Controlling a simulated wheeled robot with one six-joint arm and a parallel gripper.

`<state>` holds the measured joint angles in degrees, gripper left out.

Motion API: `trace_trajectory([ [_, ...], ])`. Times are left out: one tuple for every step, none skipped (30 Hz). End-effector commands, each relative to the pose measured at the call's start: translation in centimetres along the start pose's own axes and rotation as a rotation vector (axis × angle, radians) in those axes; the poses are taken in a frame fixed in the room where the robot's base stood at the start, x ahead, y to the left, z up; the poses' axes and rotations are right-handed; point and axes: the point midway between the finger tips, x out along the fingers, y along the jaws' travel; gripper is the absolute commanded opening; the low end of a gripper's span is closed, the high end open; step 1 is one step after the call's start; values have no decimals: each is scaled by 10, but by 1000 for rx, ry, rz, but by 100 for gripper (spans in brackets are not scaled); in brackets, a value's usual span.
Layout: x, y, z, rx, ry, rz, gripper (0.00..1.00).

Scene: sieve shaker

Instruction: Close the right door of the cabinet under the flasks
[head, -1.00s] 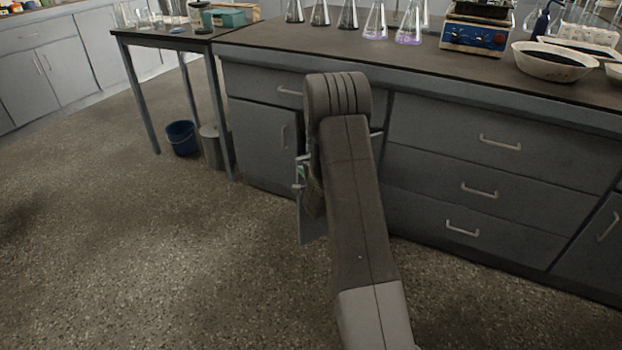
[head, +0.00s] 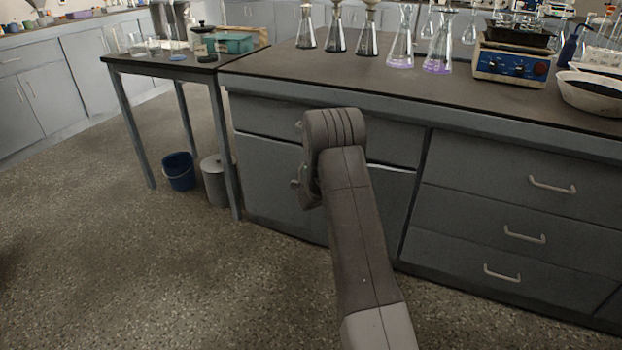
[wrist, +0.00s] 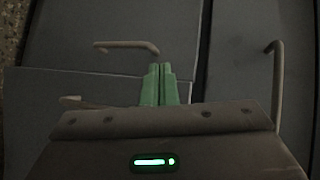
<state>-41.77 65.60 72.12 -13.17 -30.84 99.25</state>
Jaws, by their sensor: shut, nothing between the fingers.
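The grey cabinet under the flasks has a drawer (head: 395,140) above two doors. Its left door (head: 270,190) lies flat in the front. Its right door (head: 393,203) is partly hidden behind my arm and looks nearly flush; a bright line shows along its top edge. I cannot tell if it is fully shut. In the wrist view, turned sideways, the right door (wrist: 35,90) is below the left door (wrist: 80,22), its edge slightly slanted. My gripper (wrist: 165,68) has its green fingers together and empty, in front of the seam between the doors. My arm hides the fingers in the head view.
Flasks (head: 400,45) and a blue device (head: 510,65) stand on the worktop. A drawer unit (head: 520,205) adjoins on the right. A side table (head: 160,65), blue bucket (head: 179,172) and grey bin (head: 215,180) are on the left. The foreground floor is clear.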

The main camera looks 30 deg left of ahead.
Motion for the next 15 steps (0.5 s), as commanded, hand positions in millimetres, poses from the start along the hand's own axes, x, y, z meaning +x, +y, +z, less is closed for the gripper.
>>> trace_trajectory([
  [6, -1, -3, -1, -1, 0, 0],
  [9, -2, -4, -2, -3, 0, 0],
  [12, -3, -5, -2, -5, 1, 0],
  [14, -4, -5, -2, -6, 0, 0],
  [17, -5, -6, -3, -8, 0, 0],
  [19, -6, -6, -4, -9, 0, 0],
  [20, -6, -7, -4, -10, 0, 0],
  [22, -6, -7, -4, -11, 1, 0],
  [23, -7, -8, -3, -11, 0, 0],
  [24, -7, -8, -4, -12, 1, 0],
  [25, -8, -8, -4, -13, 1, 0],
  [25, -8, -8, -5, -13, 1, 0],
  [26, -8, -8, -5, -14, 1, 0],
  [26, -8, -8, -5, -14, 1, 0],
  [26, -8, -8, -5, -14, 1, 0],
])
